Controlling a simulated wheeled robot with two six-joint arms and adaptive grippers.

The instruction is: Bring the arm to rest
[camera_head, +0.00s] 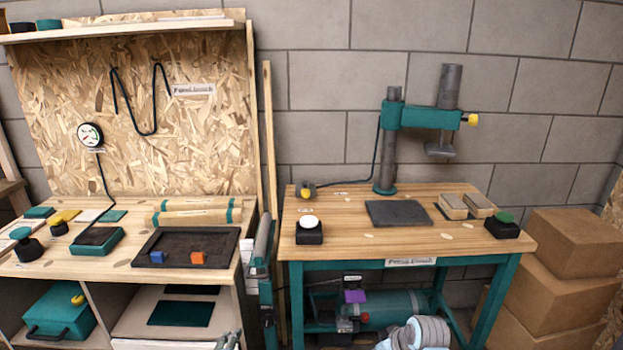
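A small grey pronged part, which looks like the tip of my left gripper (229,341), shows at the bottom edge in front of the left bench. Most of it is cut off, and its opening cannot be made out. A pale grey, rounded jointed part at the bottom edge, in front of the right bench, looks like a link of my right arm. My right gripper cannot be seen. Nothing is visibly held.
The left bench (120,262) carries a dark tray (187,262) with a blue block (157,257) and an orange block (197,258). The right bench (345,240) carries a press (425,117), a dark plate (397,213) and two buttons. Cardboard boxes (570,245) stand at right.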

